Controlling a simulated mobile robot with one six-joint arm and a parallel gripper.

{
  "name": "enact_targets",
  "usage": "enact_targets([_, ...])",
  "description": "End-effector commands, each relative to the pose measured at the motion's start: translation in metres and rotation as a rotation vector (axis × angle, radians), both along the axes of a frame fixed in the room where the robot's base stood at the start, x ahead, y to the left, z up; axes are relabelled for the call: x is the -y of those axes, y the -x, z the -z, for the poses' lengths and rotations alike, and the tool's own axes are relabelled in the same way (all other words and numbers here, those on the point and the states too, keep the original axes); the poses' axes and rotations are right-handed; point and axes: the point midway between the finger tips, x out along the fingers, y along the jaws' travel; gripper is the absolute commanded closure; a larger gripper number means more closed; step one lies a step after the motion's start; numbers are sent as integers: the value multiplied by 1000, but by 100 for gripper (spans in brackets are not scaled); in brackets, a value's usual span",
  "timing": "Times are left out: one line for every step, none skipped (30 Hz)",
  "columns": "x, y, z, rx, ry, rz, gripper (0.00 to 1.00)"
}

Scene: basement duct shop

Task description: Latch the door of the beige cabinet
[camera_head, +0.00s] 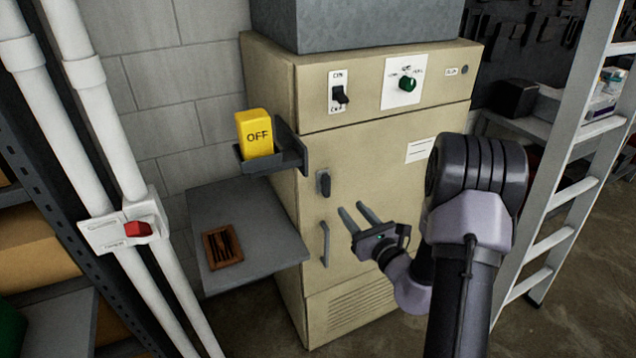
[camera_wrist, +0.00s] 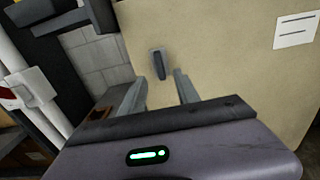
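The beige cabinet (camera_head: 375,145) stands in the middle of the head view, its door (camera_head: 365,190) looking closed against the frame. A small dark latch (camera_head: 324,183) sits upright near the door's left edge, above a grey bar handle (camera_head: 324,244). In the wrist view the latch (camera_wrist: 158,64) shows just beyond and between my fingertips. My gripper (camera_head: 352,209) is open and empty in front of the door, its fingers pointing toward the latch side. It looks apart from the latch. Whether the latch is engaged I cannot tell.
A yellow OFF block (camera_head: 255,133) sits in a dark holder (camera_head: 290,150) left of the door. Below is a grey shelf (camera_head: 260,255) with a brown tray (camera_head: 222,258). White pipes (camera_head: 110,130) stand left. A ladder (camera_head: 560,160) stands right.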

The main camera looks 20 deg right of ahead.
Motion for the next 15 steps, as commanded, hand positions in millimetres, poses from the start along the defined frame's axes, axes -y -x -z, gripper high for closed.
enact_targets([-3, -15, -1, 2, 2, -6, 62])
enact_targets([-3, -25, -1, 2, 2, -6, 62])
enact_targets([-4, -37, -1, 2, 2, -7, 62])
enact_targets([-4, -46, -1, 3, 1, -6, 62])
enact_targets([-4, -56, -1, 3, 2, -6, 62])
enact_targets([-5, -68, -1, 3, 2, -6, 62])
enact_targets([-6, -76, -1, 2, 0, -7, 62])
enact_targets([-5, -84, 0, 2, 2, -6, 62])
enact_targets([-6, -94, 0, 2, 1, -6, 62])
enact_targets([-6, -100, 0, 2, 1, -6, 62])
enact_targets([-6, -106, -1, 2, 0, -5, 62])
enact_targets([-6, -112, 0, 1, 1, -5, 62])
enact_targets([-6, -116, 0, 0, 0, -6, 62])
enact_targets([-6, -120, 0, 0, -1, -5, 62])
enact_targets([-6, -123, 0, 0, 0, -5, 62])
